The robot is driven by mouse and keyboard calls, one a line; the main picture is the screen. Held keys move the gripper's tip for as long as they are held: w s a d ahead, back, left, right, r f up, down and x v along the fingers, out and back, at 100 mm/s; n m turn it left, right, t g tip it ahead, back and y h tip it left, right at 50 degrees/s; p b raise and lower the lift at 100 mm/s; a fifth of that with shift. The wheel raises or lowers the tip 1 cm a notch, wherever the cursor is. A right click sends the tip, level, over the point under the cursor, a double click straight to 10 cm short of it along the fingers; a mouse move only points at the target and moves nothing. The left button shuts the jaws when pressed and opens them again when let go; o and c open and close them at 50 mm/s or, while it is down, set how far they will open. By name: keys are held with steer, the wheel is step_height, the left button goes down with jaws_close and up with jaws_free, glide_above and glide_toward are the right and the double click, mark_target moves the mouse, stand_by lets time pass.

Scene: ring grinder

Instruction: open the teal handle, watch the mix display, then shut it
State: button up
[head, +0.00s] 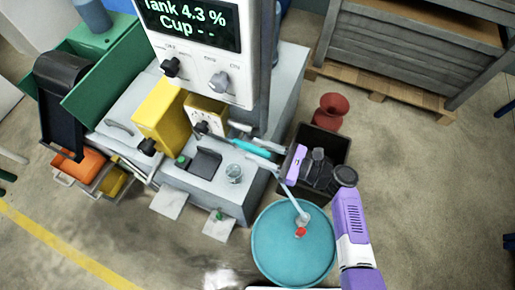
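The mix display (190,22) at the top of the head view reads "Tank 4.3 %" and "Cup - -". The teal handle (248,147) sticks out to the right of a yellow box with a dial on the grey machine. My gripper (262,154) reaches in from the right, with its pale fingers apart on either side of the handle's outer end. Whether either finger touches the handle is too small to tell. A small clear cup (234,173) stands on the machine top below the handle.
A teal drum (275,262) with a red cap stands below my gripper. A dark bin (331,143) and a red vase-like object (330,112) are behind it. A yellow block (161,114) and a green tray (106,82) are left. Bare floor lies at right.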

steer(key=shift+a, duration=0.15)
jaws_close()
stand_by(1.4)
